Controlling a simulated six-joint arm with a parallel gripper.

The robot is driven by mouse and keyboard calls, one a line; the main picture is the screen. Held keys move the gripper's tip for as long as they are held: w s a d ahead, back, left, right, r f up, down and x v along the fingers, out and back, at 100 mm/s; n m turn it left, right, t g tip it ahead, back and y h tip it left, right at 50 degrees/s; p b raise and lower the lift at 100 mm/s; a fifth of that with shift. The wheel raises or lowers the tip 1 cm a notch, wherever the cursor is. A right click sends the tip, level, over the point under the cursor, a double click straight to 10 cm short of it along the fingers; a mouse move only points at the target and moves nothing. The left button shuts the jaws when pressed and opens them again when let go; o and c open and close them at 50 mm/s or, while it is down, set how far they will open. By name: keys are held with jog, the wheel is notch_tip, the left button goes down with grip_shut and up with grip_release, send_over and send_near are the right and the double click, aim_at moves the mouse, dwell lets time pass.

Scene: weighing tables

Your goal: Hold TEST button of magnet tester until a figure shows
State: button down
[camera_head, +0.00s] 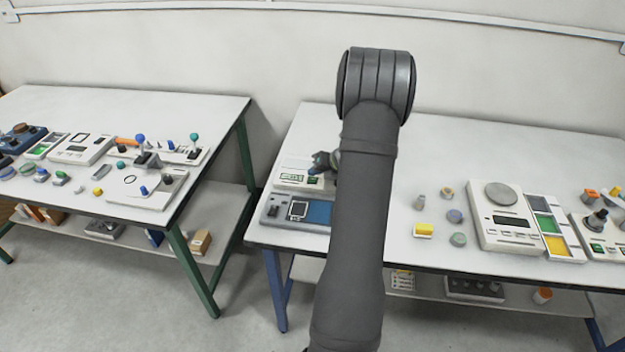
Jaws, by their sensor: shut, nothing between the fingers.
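A small white device (285,184) stands at the left end of the right table; it seems to be the magnet tester. It has a pale panel with a green-edged display (292,177) and a small green button (313,181) to its right. Any figure or lettering is too small to read. My gripper (319,166) is shut and empty, at the right part of the device, close to the green button. I cannot tell whether its tips touch the button. My arm hides the device's right side.
A blue-grey unit (284,210) with a dark switch stands in front of the device. Right of my arm are several small loose parts, a yellow block (424,230), a white scale (505,222) and a coloured tray (543,205). The left table (200,106) holds more instruments.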

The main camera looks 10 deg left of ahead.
aim_at(315, 181)
jog(key=shift+f, duration=0.1)
jog(key=shift+f, duration=0.3)
jog(key=shift+f, duration=0.4)
dwell(0.6)
jog(key=shift+r, duration=0.15)
dwell(2.1)
jog(key=shift+r, duration=0.65)
jog(key=shift+r, duration=2.5)
jog(key=shift+r, duration=1.95)
